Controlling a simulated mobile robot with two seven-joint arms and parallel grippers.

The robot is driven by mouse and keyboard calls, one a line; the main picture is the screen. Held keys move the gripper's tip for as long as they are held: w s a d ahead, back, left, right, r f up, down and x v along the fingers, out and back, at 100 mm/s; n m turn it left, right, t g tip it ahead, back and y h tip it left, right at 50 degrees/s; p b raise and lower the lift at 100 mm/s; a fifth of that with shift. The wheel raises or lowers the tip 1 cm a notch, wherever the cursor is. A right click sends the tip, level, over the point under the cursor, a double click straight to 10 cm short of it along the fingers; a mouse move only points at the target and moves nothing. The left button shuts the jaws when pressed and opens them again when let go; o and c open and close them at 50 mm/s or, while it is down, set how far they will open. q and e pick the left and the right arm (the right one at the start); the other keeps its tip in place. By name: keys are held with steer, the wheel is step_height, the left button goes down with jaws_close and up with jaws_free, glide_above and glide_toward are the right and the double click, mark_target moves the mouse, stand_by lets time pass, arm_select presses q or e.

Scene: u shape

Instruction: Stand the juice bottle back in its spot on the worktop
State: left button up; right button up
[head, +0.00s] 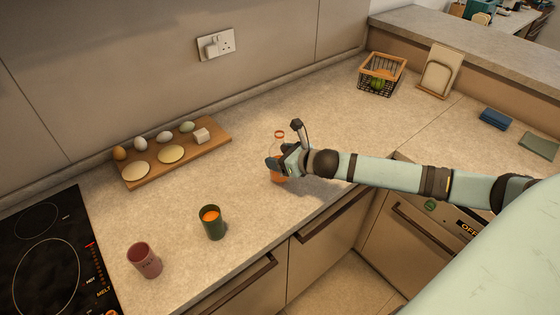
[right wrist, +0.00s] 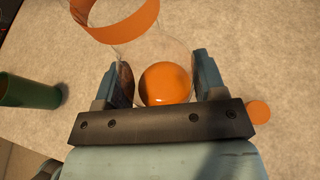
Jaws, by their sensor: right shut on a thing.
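The juice bottle (head: 277,178) is clear, with orange juice low inside and an orange ring at its top. My right gripper (head: 275,165) is shut on it over the worktop (head: 235,265), near the front edge. In the right wrist view the bottle (right wrist: 168,83) sits between the two fingers, with an orange band beyond. It looks about upright; I cannot tell whether its base touches the worktop. A small orange disc (right wrist: 258,112) shows beside the gripper in the right wrist view. My left gripper is not in view.
A green cup with orange contents (head: 212,223) and a reddish cup (head: 145,260) stand to the left. A wooden board (head: 220,133) with eggs lies by the wall, near the black hob (head: 45,265). A wire basket (head: 381,75) stands at the back right.

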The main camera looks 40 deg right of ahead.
step_height(320, 180, down, 2)
steer(key=shift+f, duration=0.15)
steer(key=o, duration=1.3)
steer(key=shift+c, duration=0.2)
steer(key=b+v, duration=0.1)
steer(key=v, duration=1.1)
